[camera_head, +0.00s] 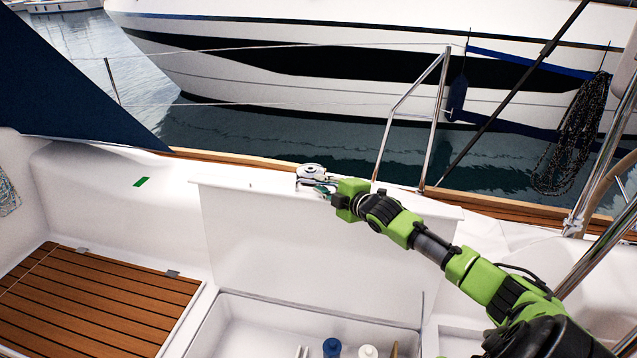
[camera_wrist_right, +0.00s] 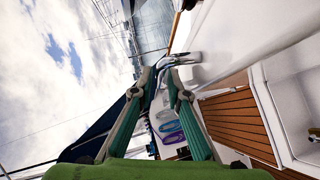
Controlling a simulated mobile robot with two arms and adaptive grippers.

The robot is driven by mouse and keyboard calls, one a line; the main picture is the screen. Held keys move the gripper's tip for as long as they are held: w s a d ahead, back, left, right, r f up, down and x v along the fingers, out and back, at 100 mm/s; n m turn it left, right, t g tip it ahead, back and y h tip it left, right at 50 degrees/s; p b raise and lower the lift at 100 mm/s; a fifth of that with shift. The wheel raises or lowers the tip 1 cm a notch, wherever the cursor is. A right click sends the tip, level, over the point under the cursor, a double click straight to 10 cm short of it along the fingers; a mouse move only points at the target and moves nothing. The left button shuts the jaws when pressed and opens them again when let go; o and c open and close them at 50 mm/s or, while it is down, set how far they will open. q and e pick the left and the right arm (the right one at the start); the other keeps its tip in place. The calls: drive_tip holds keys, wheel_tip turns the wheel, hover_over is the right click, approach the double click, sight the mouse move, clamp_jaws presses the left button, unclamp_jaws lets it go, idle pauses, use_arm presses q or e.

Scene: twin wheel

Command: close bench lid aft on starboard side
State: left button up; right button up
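The bench lid (camera_head: 310,245) stands raised, near upright, its white inner face toward me in the head view. Its hinge line is not clearly visible. Below it the bench locker (camera_head: 265,335) is open. My right gripper (camera_head: 322,187) is at the lid's top edge, near its middle; I cannot tell whether it touches. In the right wrist view the fingers (camera_wrist_right: 162,72) are apart, with nothing clearly held between them. My left gripper is not in view.
A winch (camera_head: 311,172) sits right behind the lid's top edge. A blue-topped bottle (camera_head: 332,347) and a white one (camera_head: 368,351) stand in the locker. A steel rail (camera_head: 437,110) rises behind.

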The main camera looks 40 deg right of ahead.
drive_tip(key=shift+x, duration=0.95)
clamp_jaws()
drive_tip(key=shift+a, duration=0.1)
